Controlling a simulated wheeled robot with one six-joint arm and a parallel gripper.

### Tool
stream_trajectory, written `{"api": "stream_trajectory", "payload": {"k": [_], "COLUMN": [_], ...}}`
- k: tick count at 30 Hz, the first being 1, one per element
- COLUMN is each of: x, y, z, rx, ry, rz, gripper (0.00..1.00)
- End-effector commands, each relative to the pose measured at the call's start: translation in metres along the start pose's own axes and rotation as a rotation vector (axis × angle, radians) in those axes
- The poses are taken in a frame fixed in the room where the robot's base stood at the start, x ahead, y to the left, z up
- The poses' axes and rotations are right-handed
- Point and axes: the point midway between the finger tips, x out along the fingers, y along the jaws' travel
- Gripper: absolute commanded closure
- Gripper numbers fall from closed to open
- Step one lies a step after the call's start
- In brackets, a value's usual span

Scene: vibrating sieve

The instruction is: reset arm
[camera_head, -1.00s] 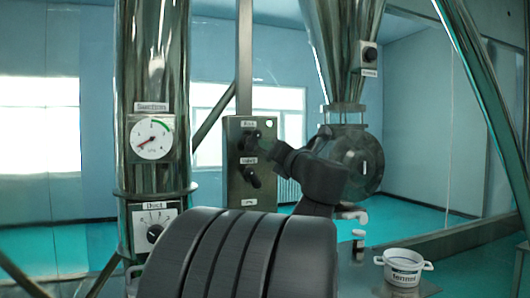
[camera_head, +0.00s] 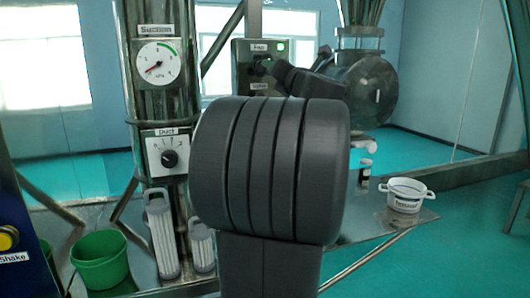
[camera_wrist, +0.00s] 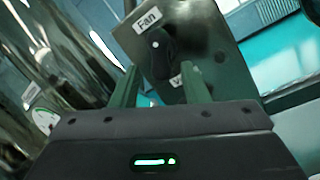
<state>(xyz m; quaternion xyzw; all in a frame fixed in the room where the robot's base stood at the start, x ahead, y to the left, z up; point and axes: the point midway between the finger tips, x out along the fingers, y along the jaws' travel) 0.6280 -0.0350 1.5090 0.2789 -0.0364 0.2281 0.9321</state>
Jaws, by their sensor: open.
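My gripper (camera_wrist: 161,85) is open in the wrist view, its two fingers apart with nothing gripped. The black Fan knob (camera_wrist: 160,52) shows between and beyond the fingertips; I cannot tell whether they touch it. The metal control box (camera_wrist: 205,40) carries it, and a second label below is partly hidden by the right finger. In the head view my large dark arm link covers the middle, and the slim end of my arm reaches toward the control box (camera_head: 241,50). The box's lower part is hidden behind my arm.
A metal column with a Suction gauge (camera_head: 158,65) and a Duct dial (camera_head: 168,158) stands left of my arm. Filter cartridges (camera_head: 162,238) and a green bucket (camera_head: 100,262) are at lower left.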

Motion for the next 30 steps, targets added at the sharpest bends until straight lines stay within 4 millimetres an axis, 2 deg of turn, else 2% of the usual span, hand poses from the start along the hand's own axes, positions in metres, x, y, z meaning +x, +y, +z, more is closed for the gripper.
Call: {"api": "stream_trajectory", "payload": {"k": [1,6,12,16,30], "x": [0.013,0.044,0.069,0.076,0.070], "y": [0.002,0.001,0.001,0.001,0.000], "z": [0.001,0.002,0.001,0.000,0.000], "rx": [0.002,0.001,0.000,0.000,-0.012], "ry": [0.003,0.001,0.001,0.001,0.001], "rz": [0.002,0.001,0.001,0.000,0.001], "gripper": [0.59,0.59,0.59,0.59,0.59]}}
